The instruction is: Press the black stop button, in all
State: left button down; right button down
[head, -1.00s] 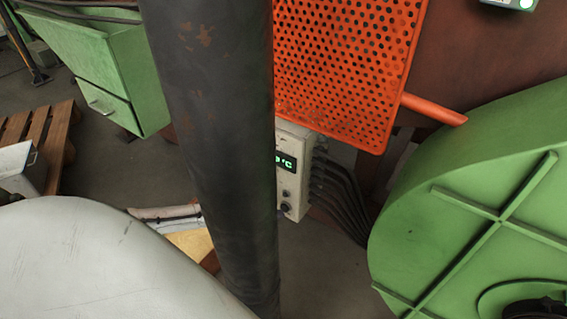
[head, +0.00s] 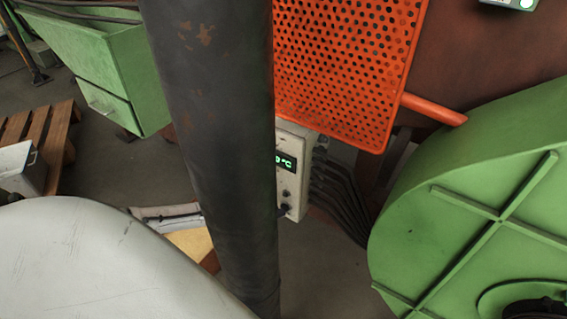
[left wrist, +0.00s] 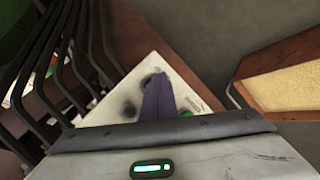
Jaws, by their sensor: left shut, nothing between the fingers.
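A pale control box (head: 294,150) with a green-lit display stands behind the dark pillar in the head view. Small dark controls show on its front; the lower one is partly covered. My left gripper (head: 282,210) is mostly hidden behind the pillar, with only its tip showing at the box's lower front. In the left wrist view, its shut, empty fingers (left wrist: 159,80) point at the panel (left wrist: 172,68). A dark round button (left wrist: 148,80) is partly hidden by the fingertips; I cannot tell whether they touch. Another dark round control (left wrist: 128,110) lies beside the fingers. My right gripper is out of view.
The thick dark pillar (head: 212,130) blocks much of the head view. An orange perforated guard (head: 345,65) hangs above the box. Cables (head: 340,195) run down beside it. A green round housing (head: 490,190) stands at right, green cabinet (head: 115,70) at left.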

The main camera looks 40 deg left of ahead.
pick_arm(q)
jog(key=shift+s+p, duration=0.7)
jog(key=s+p, duration=0.2)
jog(key=s, duration=0.1)
jog(key=s+p, duration=0.2)
jog(key=shift+d, duration=0.35)
jog(key=shift+s, duration=0.1)
dwell(0.5)
